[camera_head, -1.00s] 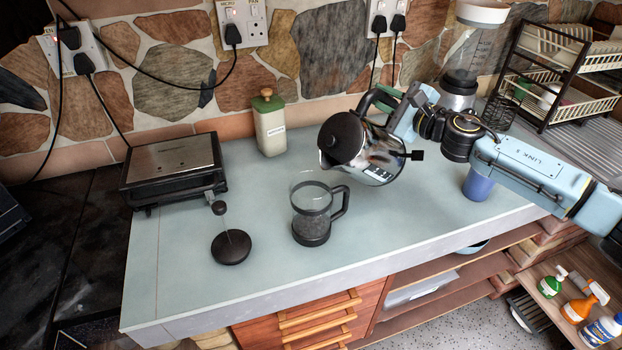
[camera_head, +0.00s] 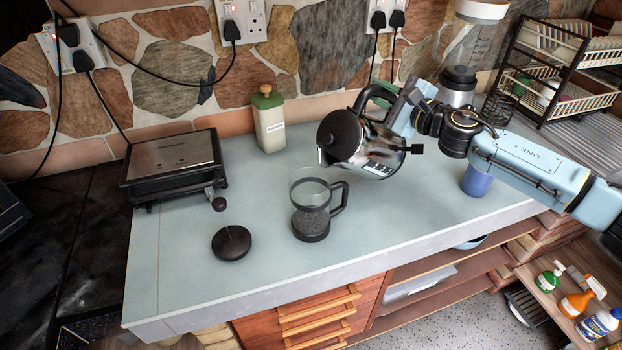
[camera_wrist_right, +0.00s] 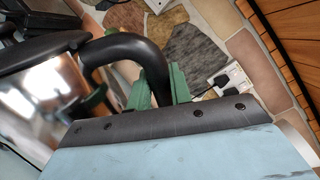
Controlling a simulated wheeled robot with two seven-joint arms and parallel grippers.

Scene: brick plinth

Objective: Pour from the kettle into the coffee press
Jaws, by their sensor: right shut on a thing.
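The kettle (camera_head: 372,150) is shiny metal with a black lid and black handle. It is held off the counter, tilted with its lid side toward the left, up and right of the coffee press. My right gripper (camera_head: 392,102) is shut on its black handle; in the right wrist view the green fingers (camera_wrist_right: 158,88) close around the kettle handle (camera_wrist_right: 125,48). The coffee press (camera_head: 311,222) is a clear glass with a black band, base and handle, standing upright on the counter without its lid. The plunger lid (camera_head: 231,243) lies on the counter to its left. My left gripper is not in view.
A sandwich grill (camera_head: 172,165) stands at the left of the counter (camera_head: 200,285). A green-lidded canister (camera_head: 269,120) is at the back. A blue cup (camera_head: 476,180) stands under my right arm, with a blender (camera_head: 458,85) and dish rack (camera_head: 555,75) behind.

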